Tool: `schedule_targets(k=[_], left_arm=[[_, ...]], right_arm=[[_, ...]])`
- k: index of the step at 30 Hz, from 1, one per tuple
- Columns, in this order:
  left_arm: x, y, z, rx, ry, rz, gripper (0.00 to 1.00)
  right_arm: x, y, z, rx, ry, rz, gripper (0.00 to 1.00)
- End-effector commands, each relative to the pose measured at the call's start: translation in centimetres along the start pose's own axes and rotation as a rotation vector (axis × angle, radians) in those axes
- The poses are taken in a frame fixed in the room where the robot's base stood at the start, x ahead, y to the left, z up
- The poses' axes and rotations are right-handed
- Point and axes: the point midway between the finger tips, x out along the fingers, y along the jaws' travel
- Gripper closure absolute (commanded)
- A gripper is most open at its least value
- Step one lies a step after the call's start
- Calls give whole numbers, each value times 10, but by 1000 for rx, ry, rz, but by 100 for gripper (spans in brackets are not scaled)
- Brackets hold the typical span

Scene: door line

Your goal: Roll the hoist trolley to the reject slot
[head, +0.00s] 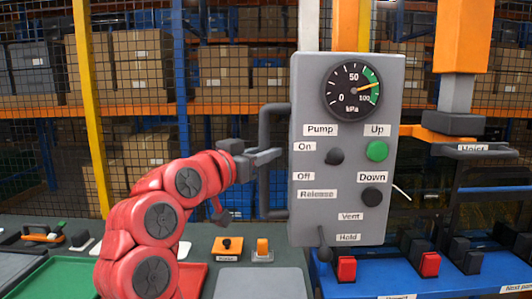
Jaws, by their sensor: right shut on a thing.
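A grey control box (343,215) fills the middle of the head view, with a gauge (352,86) whose needle points into the green band. It carries a green Up button (377,150), a black Down button (372,196), a pump knob (335,156) and a lever (325,250) pointing down by "Hold". A grey bar handle (264,195) is on its left side. My right gripper (266,157), on the red arm, is shut on this handle. A part labelled "Hoist" (473,149) is at right under an orange column. I cannot make out the trolley or reject slot. My left gripper is out of view.
A blue fixture (385,283) with red blocks (346,268) and black clamps stands below and right of the box. A green tray (58,280) and small orange-topped items (228,245) lie on the dark bench. Behind are a mesh fence and shelves of cartons (145,57).

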Motion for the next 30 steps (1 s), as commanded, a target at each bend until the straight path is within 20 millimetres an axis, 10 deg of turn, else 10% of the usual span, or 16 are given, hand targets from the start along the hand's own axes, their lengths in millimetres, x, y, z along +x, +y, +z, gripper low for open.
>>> schedule_targets(k=[2, 3, 7, 20, 30], left_arm=[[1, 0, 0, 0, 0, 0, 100], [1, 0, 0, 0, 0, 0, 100], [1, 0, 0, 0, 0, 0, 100], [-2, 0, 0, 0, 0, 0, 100], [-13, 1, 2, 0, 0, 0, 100]], right_arm=[[-1, -1, -4, 4, 9, -7, 100], [-1, -1, -5, 4, 10, -7, 67], [-1, -1, -4, 3, 7, -6, 44], [-11, -2, 0, 2, 3, -6, 43], [-93, -2, 0, 2, 4, -10, 43]])
